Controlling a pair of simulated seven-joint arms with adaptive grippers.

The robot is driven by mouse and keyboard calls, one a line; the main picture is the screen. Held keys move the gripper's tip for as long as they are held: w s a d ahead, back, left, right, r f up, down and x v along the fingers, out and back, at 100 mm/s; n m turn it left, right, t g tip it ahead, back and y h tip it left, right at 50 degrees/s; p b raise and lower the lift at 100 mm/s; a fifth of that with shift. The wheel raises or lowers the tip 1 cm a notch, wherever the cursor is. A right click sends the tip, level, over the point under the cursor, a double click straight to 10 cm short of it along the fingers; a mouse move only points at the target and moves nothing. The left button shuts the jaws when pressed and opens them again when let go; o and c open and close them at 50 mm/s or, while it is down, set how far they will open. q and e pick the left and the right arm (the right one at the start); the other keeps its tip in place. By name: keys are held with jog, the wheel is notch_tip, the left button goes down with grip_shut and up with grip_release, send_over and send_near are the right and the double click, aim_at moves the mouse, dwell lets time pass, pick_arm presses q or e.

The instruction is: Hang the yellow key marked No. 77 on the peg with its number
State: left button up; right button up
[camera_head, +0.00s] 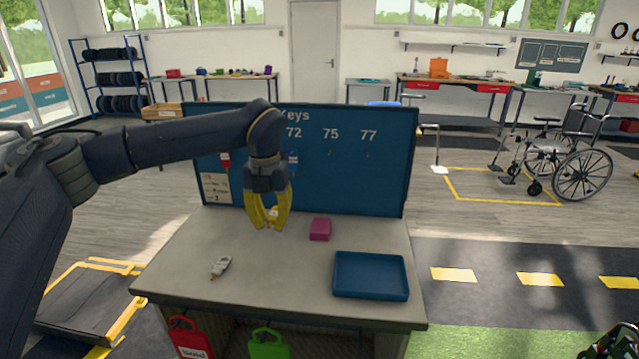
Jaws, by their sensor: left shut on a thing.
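My left gripper (268,222), with yellow fingers, points down above the back of the table, in front of the key board (395,185). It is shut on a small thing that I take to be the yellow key. The fingers mostly hide it, and its number cannot be read. The board carries the numbers 72, 75 and 77. The peg under 77 (368,155) is tiny and bare, to the right of my gripper. The peg under 75 (330,154) also looks bare. My right gripper is not in view.
On the table (190,285) lie a white key or fob (221,267), a pink block (320,229) and an empty blue tray (370,276). A red key (226,160) hangs at the board's left. Red and green tags hang at the front edge. My left arm covers part of the board.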

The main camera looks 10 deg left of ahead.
pick_arm(q)
jog(key=w+d+r+m+t+h, duration=0.2)
jog(key=w+d+m+h, duration=0.15)
jog(key=d, duration=0.65)
jog(key=w+d+r+m+t+h, duration=0.1)
jog(key=w+d+m+t+h, duration=0.3)
jog(key=d, duration=0.7)
jog(key=w+d+r+m+t+h, duration=0.1)
jog(key=w+d+r+m+h, duration=0.3)
jog(key=d, duration=0.6)
jog(key=w+a+f+n+t+y, duration=0.2)
jog(key=w+a+f+n+t, duration=0.3)
jog(key=w+a+f+t, duration=0.3)
jog(key=shift+w+a+n+t, duration=0.4)
jog(key=shift+w+t, duration=0.5)
jog(key=shift+w, duration=0.2)
jog(key=shift+w+f, duration=0.15)
jog(key=shift+w, duration=1.5)
jog(key=shift+w+f, duration=0.15)
jog(key=shift+w, duration=1.8)
grip_shut()
jog(key=shift+w+a, duration=0.15)
jog(key=shift+w, duration=0.55)
jog(key=shift+w+f, duration=0.5)
jog(key=shift+f, duration=0.05)
